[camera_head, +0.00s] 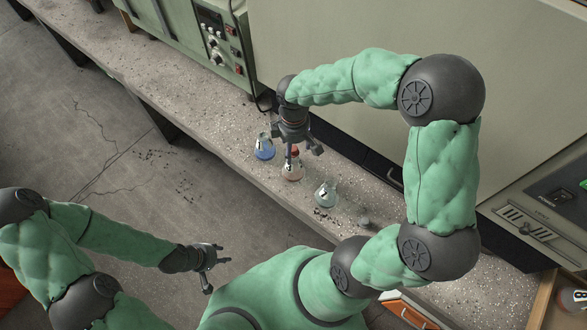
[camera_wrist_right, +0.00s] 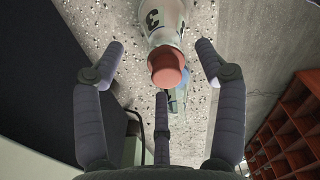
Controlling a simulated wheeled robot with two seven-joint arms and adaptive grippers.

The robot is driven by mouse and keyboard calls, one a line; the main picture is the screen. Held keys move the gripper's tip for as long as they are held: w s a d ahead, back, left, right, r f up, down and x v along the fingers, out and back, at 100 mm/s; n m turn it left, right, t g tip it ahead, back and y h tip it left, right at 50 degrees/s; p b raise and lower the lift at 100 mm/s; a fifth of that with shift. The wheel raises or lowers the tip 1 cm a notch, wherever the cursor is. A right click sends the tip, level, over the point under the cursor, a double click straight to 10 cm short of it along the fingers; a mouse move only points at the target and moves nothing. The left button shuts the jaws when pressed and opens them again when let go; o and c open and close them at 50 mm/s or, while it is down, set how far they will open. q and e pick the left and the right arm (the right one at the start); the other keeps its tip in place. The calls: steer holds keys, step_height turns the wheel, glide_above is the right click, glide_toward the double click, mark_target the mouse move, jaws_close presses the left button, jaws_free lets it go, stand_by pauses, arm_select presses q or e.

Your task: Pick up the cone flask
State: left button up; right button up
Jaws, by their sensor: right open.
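A cone flask with a red stopper and pinkish contents (camera_head: 292,171) stands on the bench under my right gripper (camera_head: 302,150). In the right wrist view its stopper (camera_wrist_right: 167,68) faces the camera, with the mark "3" on the glass. My right gripper (camera_wrist_right: 160,75) is open, with fingers spread around the stopper end and no clear contact. A blue-filled flask (camera_head: 264,149) stands to the left and a pale greenish flask (camera_head: 326,194) to the right. My left gripper (camera_head: 215,268) is open and empty, away from the bench over the floor.
The speckled bench (camera_head: 190,100) runs diagonally, narrow in front of large green-grey cabinets (camera_head: 350,40). A control panel (camera_head: 215,35) stands at the back left. Bench to the left of the flasks is clear.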

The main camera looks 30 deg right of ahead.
mark_target(294, 164)
steer(key=f+b, duration=0.1)
steer(key=f, duration=0.2)
steer(key=f+b, duration=0.1)
steer(key=f, duration=0.1)
steer(key=shift+s+a+b, duration=0.2)
steer(key=shift+s+b, duration=0.1)
steer(key=shift+b, duration=0.05)
jaws_close()
steer(key=shift+r, duration=0.15)
